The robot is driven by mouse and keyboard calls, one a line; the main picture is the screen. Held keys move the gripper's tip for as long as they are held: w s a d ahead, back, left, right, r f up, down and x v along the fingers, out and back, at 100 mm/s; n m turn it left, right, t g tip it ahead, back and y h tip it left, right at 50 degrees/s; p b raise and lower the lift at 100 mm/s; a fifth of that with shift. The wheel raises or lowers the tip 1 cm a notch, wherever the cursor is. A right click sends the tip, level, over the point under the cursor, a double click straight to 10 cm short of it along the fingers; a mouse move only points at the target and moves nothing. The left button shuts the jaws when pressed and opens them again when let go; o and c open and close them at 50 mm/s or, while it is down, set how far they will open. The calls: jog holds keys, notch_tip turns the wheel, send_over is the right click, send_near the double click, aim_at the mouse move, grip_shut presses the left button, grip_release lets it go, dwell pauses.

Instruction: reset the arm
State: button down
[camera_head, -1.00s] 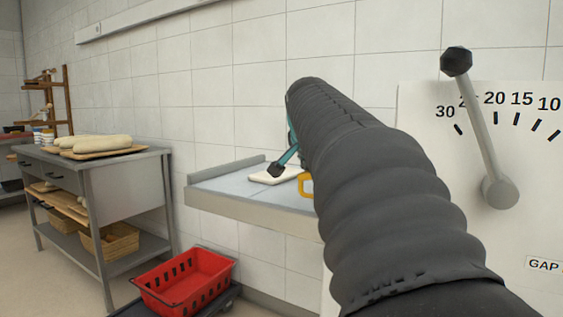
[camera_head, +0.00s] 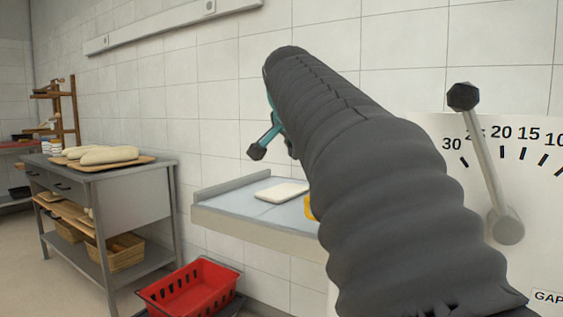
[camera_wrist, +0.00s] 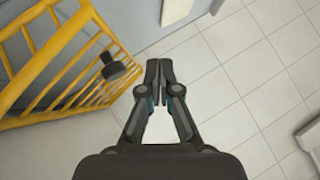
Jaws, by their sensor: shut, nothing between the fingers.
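My gripper (camera_wrist: 158,72) shows in the wrist view with its two dark fingers together and nothing between them. Below the fingers is tiled floor, with a yellow barred guard (camera_wrist: 58,55) to the left. In the head view my arm, in a ribbed dark sleeve, crosses the middle and right. A teal part with a black end shows beside the sleeve's far end; the rest of the gripper is hidden there.
A grey shelf table (camera_head: 240,228) carries a pale flat slab (camera_head: 283,192). A lever (camera_head: 485,165) with a black knob stands before a numbered dial at right. A red crate (camera_head: 192,290) sits low. A bench (camera_head: 140,178) with loaves (camera_head: 108,155) stands left.

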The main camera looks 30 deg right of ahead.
jog(key=shift+s+a+r, duration=0.15)
jog(key=shift+a+r, duration=0.4)
jog(key=shift+s+a+r, duration=0.15)
jog(key=shift+a+r, duration=0.35)
jog(key=shift+n, duration=0.3)
jog(key=s+a+f+n+g+y, duration=0.1)
jog(key=a+f+n, duration=0.25)
jog(key=f, duration=0.55)
jog(key=s+a+f+n+g+y, duration=0.1)
jog(key=s+a+f+n+y, duration=0.1)
jog(key=f+n, duration=0.5)
jog(key=s+a+f+n+y, duration=0.1)
jog(key=s+a+f+n, duration=0.1)
jog(key=s+a+f, duration=0.4)
jog(key=s+a+f+n+g+y, duration=0.1)
jog(key=s+a+f+y, duration=0.1)
jog(key=s+a+f, duration=0.5)
jog(key=shift+s+f+n, duration=0.35)
jog(key=shift+s+f, duration=2.6)
jog(key=shift+f, duration=1.1)
